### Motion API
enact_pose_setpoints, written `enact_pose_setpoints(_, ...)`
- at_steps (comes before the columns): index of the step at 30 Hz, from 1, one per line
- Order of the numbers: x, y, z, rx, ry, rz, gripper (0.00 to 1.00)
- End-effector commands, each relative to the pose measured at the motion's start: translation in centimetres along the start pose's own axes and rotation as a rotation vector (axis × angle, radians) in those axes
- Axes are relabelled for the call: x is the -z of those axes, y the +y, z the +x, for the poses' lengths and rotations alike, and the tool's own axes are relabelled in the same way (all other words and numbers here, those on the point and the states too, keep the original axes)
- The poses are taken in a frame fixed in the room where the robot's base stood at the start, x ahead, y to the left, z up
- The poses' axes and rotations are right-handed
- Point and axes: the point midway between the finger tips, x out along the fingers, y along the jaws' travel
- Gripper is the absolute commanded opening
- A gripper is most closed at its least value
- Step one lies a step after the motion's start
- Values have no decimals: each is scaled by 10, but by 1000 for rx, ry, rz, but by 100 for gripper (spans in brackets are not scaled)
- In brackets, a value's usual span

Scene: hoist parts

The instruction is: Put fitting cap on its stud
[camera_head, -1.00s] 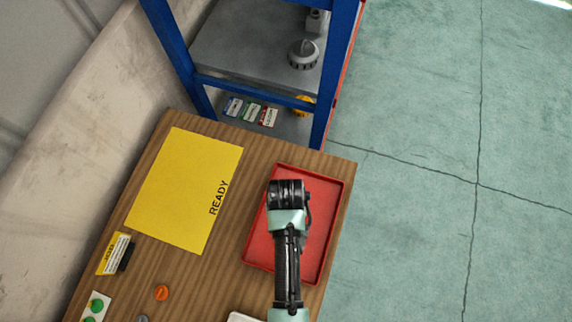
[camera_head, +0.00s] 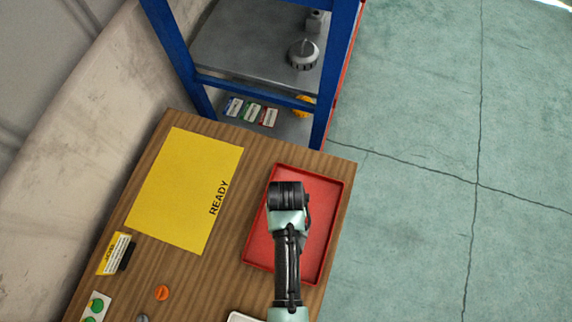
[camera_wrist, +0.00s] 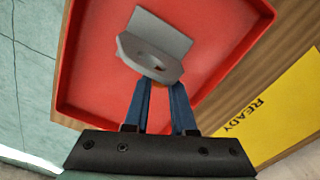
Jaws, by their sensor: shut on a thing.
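My gripper (camera_wrist: 160,98) is over the red tray, its two blue fingers pointing into it. In the wrist view a grey part (camera_wrist: 160,32), with a flat plate and a rounded flange with a hole, sits right at the fingertips. The fingers are shut on it; a small orange-brown patch shows between the tips. I cannot tell whether this is the fitting cap or whether it touches the tray floor. In the head view my wrist hides the fingers and the part. No stud can be clearly made out.
The red tray (camera_head: 337,215) is at the wooden table's right edge. A yellow READY mat (camera_head: 180,190) lies to its left. An orange piece (camera_head: 161,292) lies at the front. Beyond stands a blue-framed rack (camera_head: 170,40) with a grey ridged knob (camera_head: 302,58) on its shelf.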

Motion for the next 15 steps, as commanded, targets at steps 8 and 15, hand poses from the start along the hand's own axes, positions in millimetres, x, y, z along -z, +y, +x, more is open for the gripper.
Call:
enact_pose_setpoints(8,0,0,3,0,0,0,0)
enact_pose_setpoints(15,0,0,10,0,0,0,0)
